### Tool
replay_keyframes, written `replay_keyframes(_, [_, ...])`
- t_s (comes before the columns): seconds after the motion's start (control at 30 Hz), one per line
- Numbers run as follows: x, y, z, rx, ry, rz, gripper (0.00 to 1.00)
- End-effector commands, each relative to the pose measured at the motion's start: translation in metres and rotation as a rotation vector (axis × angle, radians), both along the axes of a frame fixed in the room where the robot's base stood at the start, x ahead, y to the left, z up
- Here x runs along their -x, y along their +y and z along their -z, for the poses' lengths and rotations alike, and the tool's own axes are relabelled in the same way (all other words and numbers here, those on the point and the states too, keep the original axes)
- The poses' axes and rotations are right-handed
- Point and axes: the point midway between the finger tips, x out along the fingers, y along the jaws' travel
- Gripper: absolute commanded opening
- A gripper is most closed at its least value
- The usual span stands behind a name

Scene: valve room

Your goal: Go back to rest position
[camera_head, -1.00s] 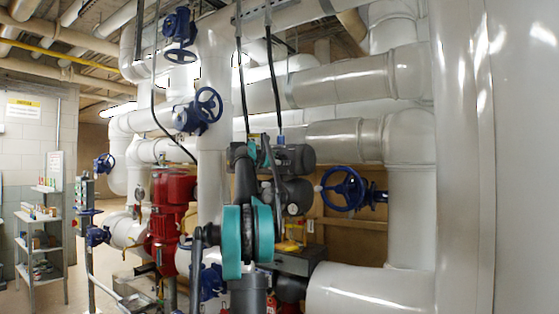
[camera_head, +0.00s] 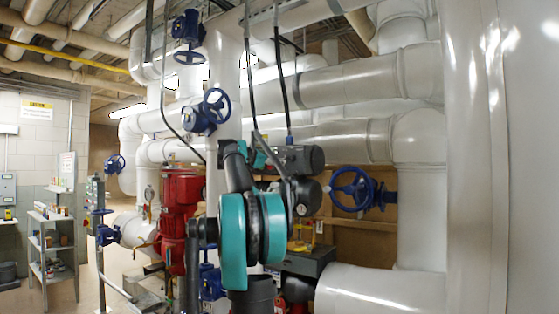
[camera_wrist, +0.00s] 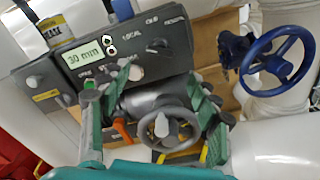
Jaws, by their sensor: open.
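My gripper (camera_wrist: 163,82) is open in the wrist view, its two green-and-grey fingers spread apart with nothing held. Between and beyond the fingers is a grey handwheel (camera_wrist: 166,128) on a dark motor actuator. The actuator's control box (camera_wrist: 140,55) carries a small display that reads "30 mm", with knobs beside it. I cannot tell whether the fingers touch the handwheel. In the head view, my teal-jointed arm stands in front of the dark actuator (camera_head: 305,158), and my fingers cannot be made out there.
A blue handwheel (camera_head: 352,189) is right of the arm, also in the wrist view (camera_wrist: 277,62). Large white pipes (camera_head: 375,290) close off the right. A red pump (camera_head: 180,205) stands left. A grey shelf (camera_head: 50,245) is far left, with open floor near it.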

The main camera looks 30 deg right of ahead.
Motion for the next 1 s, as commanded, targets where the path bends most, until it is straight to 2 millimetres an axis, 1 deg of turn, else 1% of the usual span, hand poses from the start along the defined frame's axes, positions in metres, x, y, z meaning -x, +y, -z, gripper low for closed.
replay_keyframes(0.03, [0.001, 0.004, 0.0, 0.0, 0.0, -0.001, 0.62])
replay_keyframes(0.17, [0.003, 0.009, 0.0, 0.0, 0.0, -0.001, 0.62])
replay_keyframes(0.63, [0.003, 0.008, 0.0, 0.0, 0.0, 0.0, 0.62])
replay_keyframes(0.73, [0.004, 0.011, 0.007, -0.019, -0.014, -0.001, 0.62])
replay_keyframes(0.77, [0.005, 0.013, 0.013, -0.034, -0.025, -0.001, 0.62])
replay_keyframes(0.87, [0.01, 0.024, 0.047, -0.128, -0.093, 0.003, 0.62])
replay_keyframes(0.97, [0.02, 0.046, 0.103, -0.279, -0.196, 0.015, 0.62])
replay_keyframes(1.0, [0.026, 0.055, 0.129, -0.346, -0.241, 0.024, 0.62])
